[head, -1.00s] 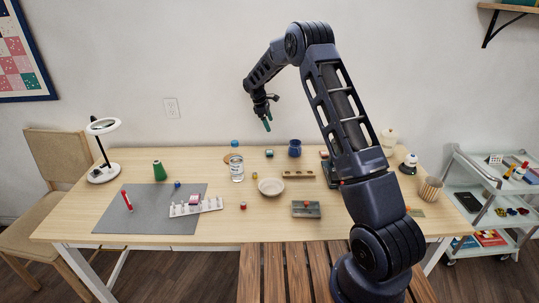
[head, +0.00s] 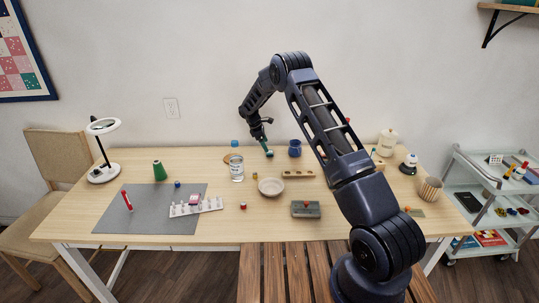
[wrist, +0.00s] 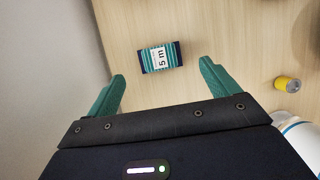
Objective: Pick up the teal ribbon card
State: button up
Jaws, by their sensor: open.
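The teal ribbon card (wrist: 161,57) lies on the wooden table in the wrist view. It is a dark block with teal stripes and a white label reading "5 m". My gripper (wrist: 162,73) is open, with its two green fingers on either side of the card's line and the card just beyond the fingertips. The fingers do not touch it. In the head view my gripper (head: 267,150) points down near the back of the table, above the card's spot, and largely hides the card there.
A yellow spool (wrist: 287,83) lies right of the card in the wrist view. In the head view a blue cup (head: 295,149) stands just right of my gripper. A clear jar (head: 237,170) and a white bowl (head: 271,187) stand nearer the front.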

aim_at(270, 152)
jog(key=shift+x, duration=2.6)
jog(key=shift+w, duration=0.1)
jog(key=c, duration=1.1)
jog(key=shift+o, duration=0.2)
jog(key=shift+r, duration=0.1)
